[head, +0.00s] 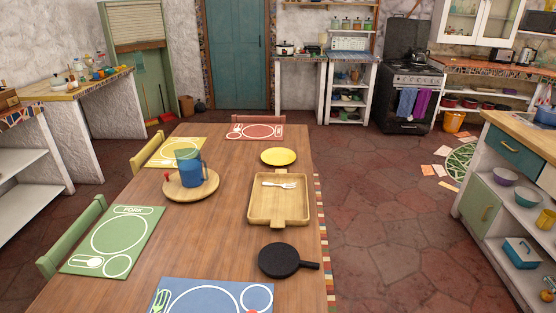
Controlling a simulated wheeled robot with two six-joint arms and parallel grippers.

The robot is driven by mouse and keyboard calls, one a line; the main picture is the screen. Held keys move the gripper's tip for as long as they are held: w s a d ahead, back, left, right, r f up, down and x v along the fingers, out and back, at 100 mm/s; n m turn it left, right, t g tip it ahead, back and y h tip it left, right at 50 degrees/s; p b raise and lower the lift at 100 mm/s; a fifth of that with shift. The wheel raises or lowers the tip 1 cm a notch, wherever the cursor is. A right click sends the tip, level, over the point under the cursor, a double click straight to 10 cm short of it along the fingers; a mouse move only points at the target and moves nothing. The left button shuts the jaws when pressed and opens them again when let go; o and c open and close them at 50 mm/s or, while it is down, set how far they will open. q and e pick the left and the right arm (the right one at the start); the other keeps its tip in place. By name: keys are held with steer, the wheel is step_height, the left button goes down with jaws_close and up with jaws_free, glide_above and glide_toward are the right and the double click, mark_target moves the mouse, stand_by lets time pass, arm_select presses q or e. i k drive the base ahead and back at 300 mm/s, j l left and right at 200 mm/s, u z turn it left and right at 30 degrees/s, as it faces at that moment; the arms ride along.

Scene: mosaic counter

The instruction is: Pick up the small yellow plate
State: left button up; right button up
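The small yellow plate (278,156) lies flat on the long wooden table (232,232), toward its far end. It is right of centre, just beyond the wooden tray, and nothing covers it. Neither of my grippers shows in the head view.
A wooden tray (279,222) holding a pale fork (278,184) lies nearer than the plate. A black pan (280,261) lies nearer still. A round board (178,190) carries a blue jug (188,170). Placemats and chairs line the table. Open floor (400,215) lies to the right.

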mark_target(273, 155)
steer(key=z, duration=0.85)
steer(key=i+l+z, duration=0.1)
steer(key=l, duration=0.3)
steer(key=i+l+z, duration=0.15)
steer(key=l, duration=0.2)
steer(key=i+l+z, duration=0.1)
steer(key=l, duration=0.3)
steer(key=i+l+z, duration=0.1)
steer(key=l, duration=0.25)
steer(key=i+u, duration=0.3)
steer(key=i, duration=0.2)
steer(key=i+l+u, duration=0.3)
steer(key=i, duration=0.2)
steer(key=i+l+u, duration=0.15)
steer(key=i+u, duration=0.15)
steer(key=i, duration=0.15)
steer(key=i+u, duration=0.25)
steer(key=i, duration=2.3)
steer(key=i+u, duration=0.1)
steer(key=i, duration=0.75)
steer(key=i+l, duration=0.15)
steer(key=i, duration=0.7)
steer(key=i+l, duration=0.1)
steer(key=i, duration=0.75)
steer(key=i+j+u, duration=0.2)
steer(key=i+u, duration=1.1)
steer(key=i+l+u, duration=0.15)
steer(key=i+u, duration=0.25)
steer(key=k, duration=0.1)
